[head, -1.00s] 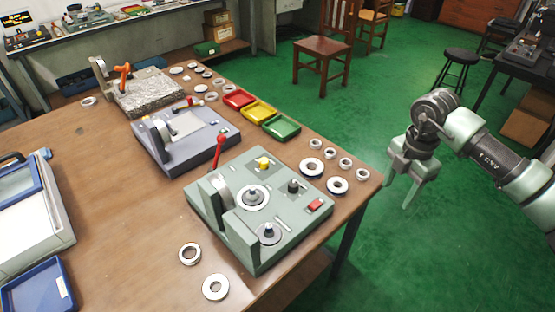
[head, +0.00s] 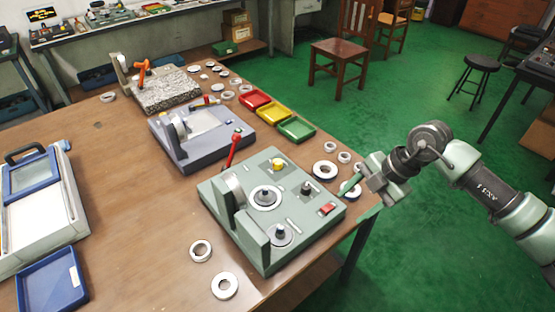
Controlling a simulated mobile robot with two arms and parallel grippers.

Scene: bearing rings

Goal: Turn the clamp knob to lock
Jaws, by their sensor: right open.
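The pale green fixture (head: 232,250) stands on the wooden table near its right front corner. On top it carries a small black knob (head: 306,187), a yellow knob (head: 278,164), a red-tipped lever (head: 234,147) and two round seats with dark-topped posts, the larger (head: 265,197) and the smaller (head: 279,235). I cannot tell for sure which knob is the clamp knob. My right gripper (head: 352,201) is open and empty, above the table's right edge, to the right of the fixture and apart from it. It partly covers the rings there. My left gripper is not in view.
Loose rings lie right of the fixture (head: 325,170) and in front of it (head: 225,286). Red (head: 256,99), yellow (head: 275,112) and green (head: 297,129) trays, a grey-blue fixture (head: 180,160) and a granite block stand behind.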

